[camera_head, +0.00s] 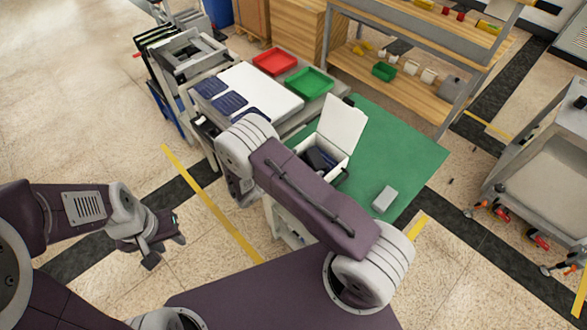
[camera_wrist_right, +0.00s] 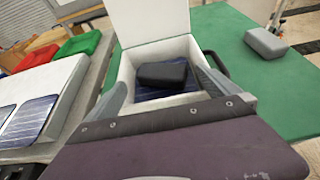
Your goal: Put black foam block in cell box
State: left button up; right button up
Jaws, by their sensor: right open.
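The white cell box (camera_head: 343,124) stands on the green mat with its lid open and upright. It also shows in the wrist view (camera_wrist_right: 153,33). The black foam block (camera_wrist_right: 162,74) is inside the box, over a dark blue gridded cell (camera_wrist_right: 173,92); a dark shape in the box shows in the head view (camera_head: 318,158). My right gripper (camera_wrist_right: 163,92) is open at the box's near side, its fingers to the left and right of the block with gaps. My right arm hides part of the box in the head view. My left gripper (camera_head: 163,248) is open and empty above the floor.
A grey block (camera_head: 385,198) lies on the green mat (camera_head: 415,155) right of the box. Red (camera_head: 275,61) and green (camera_head: 309,83) trays and a white board with blue cells (camera_head: 262,93) are to the left. A shelf (camera_head: 400,75) stands behind.

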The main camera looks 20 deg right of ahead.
jog(key=s+a+r+m+g+y, duration=0.2)
jog(key=s+r+m+y, duration=0.3)
jog(key=s+m, duration=0.3)
jog(key=s+a+r+m+g+y, duration=0.2)
jog(key=s+r+m+y, duration=0.3)
jog(key=m, duration=1)
jog(key=s+a+y, duration=0.1)
jog(key=s+y, duration=0.1)
jog(key=s, duration=0.1)
jog(key=shift+y, duration=0.3)
